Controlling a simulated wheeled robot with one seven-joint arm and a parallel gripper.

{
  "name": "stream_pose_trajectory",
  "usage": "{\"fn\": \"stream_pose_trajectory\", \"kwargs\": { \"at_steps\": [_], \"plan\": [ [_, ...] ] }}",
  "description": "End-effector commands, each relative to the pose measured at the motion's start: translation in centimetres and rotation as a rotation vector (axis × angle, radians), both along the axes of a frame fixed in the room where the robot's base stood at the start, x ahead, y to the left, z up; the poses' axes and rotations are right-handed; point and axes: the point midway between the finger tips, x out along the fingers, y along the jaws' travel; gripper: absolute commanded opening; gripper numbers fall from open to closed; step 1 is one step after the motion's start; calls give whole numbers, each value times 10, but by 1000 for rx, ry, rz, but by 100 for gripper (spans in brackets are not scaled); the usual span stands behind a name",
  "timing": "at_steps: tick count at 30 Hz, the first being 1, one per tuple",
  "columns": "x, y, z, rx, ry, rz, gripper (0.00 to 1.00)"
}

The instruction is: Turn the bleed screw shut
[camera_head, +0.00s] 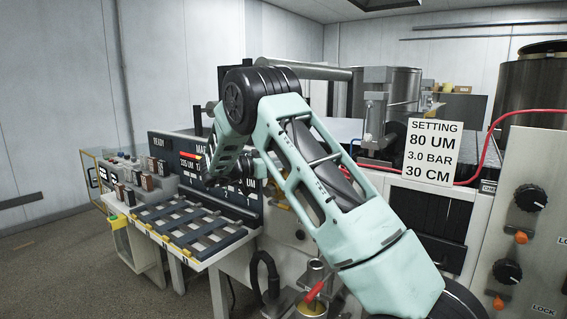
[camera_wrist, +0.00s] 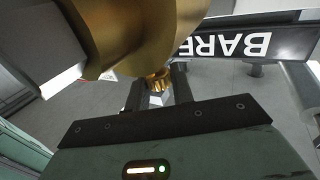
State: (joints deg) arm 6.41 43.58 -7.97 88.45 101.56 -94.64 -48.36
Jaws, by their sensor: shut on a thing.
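In the wrist view, the bleed screw (camera_wrist: 158,82) is a small knurled brass knob below a large brass body (camera_wrist: 135,35). My gripper (camera_wrist: 158,90) is shut on the bleed screw, with one dark finger on each side of it. A small pale piece shows between the fingers, nearer my palm. How far the screw is turned cannot be told. In the head view, my own arm hides the gripper and the screw.
A dark sign reading "BARE" (camera_wrist: 235,45), upside down, stands close by in the wrist view. In the head view, a setting card (camera_head: 432,152), a red hose (camera_head: 495,135) and a panel with black knobs (camera_head: 530,198) stand at right. A slatted rack (camera_head: 190,222) is at left.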

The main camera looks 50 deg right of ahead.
Motion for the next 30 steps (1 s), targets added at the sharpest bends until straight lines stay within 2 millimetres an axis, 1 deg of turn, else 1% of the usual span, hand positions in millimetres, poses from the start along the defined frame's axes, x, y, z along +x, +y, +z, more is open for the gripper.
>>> {"fn": "stream_pose_trajectory", "kwargs": {
  "at_steps": [1,2,3,4,13,17,20,30],
  "plan": [
    [0,-2,4,-7,-4,0,1],
    [0,-2,4,-7,-4,0,26],
    [0,-2,4,-7,-4,0,37],
    [0,-2,4,-7,-3,0,43],
    [1,0,1,-3,-1,1,43],
    [5,10,0,-3,-1,2,43],
    [12,26,-2,-3,-2,5,43],
    [44,99,-2,-3,-3,5,43]
  ]
}}
